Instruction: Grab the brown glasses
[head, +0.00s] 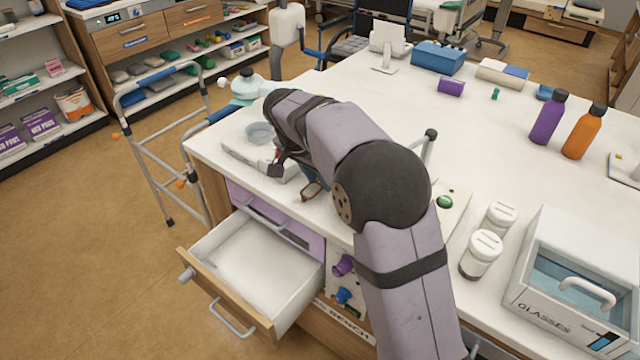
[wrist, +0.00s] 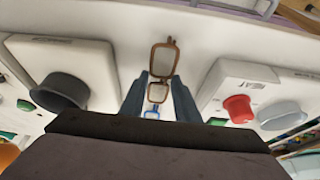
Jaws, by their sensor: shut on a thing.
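The brown glasses (wrist: 165,58) are in the wrist view, between the two fingers of my gripper (wrist: 160,82). One lens stands out beyond the fingertips, and the other (wrist: 157,92) is between the fingers. My gripper is shut on them. In the head view a small brown part of the glasses (head: 314,190) shows under my arm, over the white counter near its front edge. My arm hides most of the gripper there. A small blue piece (wrist: 152,112) shows deeper between the fingers; I cannot tell what it is.
Beside the gripper, white boxes carry a black knob (wrist: 62,92) and a red button (wrist: 238,108). An open, empty-looking drawer (head: 225,315) juts out below the counter.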

